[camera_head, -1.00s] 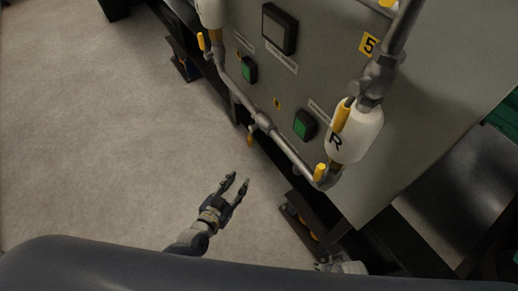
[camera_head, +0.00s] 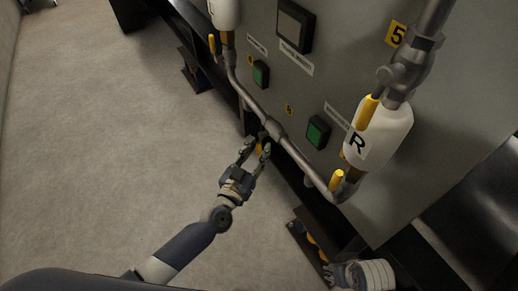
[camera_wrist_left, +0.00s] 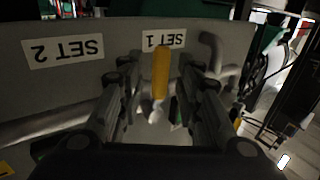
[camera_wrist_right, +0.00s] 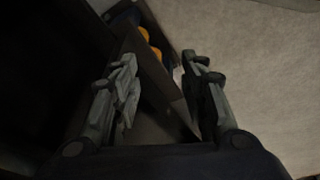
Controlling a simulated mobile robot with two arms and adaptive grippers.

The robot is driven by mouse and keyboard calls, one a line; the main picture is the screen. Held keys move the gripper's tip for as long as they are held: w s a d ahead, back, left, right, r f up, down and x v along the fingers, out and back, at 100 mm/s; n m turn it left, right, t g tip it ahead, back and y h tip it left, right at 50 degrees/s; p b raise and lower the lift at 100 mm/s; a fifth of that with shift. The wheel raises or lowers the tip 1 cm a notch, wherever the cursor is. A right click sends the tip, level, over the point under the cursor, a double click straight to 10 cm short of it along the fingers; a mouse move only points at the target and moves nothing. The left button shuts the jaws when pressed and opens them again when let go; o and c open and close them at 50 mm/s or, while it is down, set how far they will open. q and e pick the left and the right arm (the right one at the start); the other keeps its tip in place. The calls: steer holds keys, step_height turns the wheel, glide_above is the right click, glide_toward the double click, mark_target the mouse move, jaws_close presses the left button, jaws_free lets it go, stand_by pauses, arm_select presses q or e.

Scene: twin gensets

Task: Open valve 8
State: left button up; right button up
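A yellow valve handle (camera_head: 259,147) hangs below the middle of the lower grey pipe; no number 8 is readable in any view. My left gripper (camera_head: 256,150) is open at this handle. In the left wrist view, the yellow handle (camera_wrist_left: 160,72) stands between the two open fingers (camera_wrist_left: 160,88), with no clear contact. My right gripper (camera_head: 333,271) is low beside the cabinet's base; the right wrist view shows its fingers (camera_wrist_right: 160,85) open and empty.
Bottles marked L (camera_head: 223,12) and R (camera_head: 378,135) hang on the pipework, with other yellow handles (camera_head: 367,112) beside them. A yellow tag 5 (camera_head: 396,34) and green buttons (camera_head: 317,132) are on the grey cabinet. The floor (camera_head: 110,150) at left is clear.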

arm_select(q)
steer(key=shift+w+d, duration=0.25)
steer(key=shift+w, duration=0.4)
arm_select(e)
steer(key=shift+r, duration=0.55)
arm_select(q)
jaws_close()
steer(key=shift+f, duration=0.1)
arm_select(e)
steer(key=shift+f, duration=0.1)
arm_select(q)
steer(key=m+b, duration=0.1)
steer(key=w+m+t+h+b, duration=0.1)
steer(key=b, duration=0.1)
steer(key=a+m+b, duration=0.1)
steer(key=m+b, duration=0.1)
steer(key=shift+w+a+t, duration=0.1)
steer(key=shift+w+t, duration=0.15)
steer(key=shift+t, duration=0.15)
arm_select(e)
step_height(320, 180, up, 7)
steer(key=w+t, duration=0.2)
steer(key=shift+a, duration=0.35)
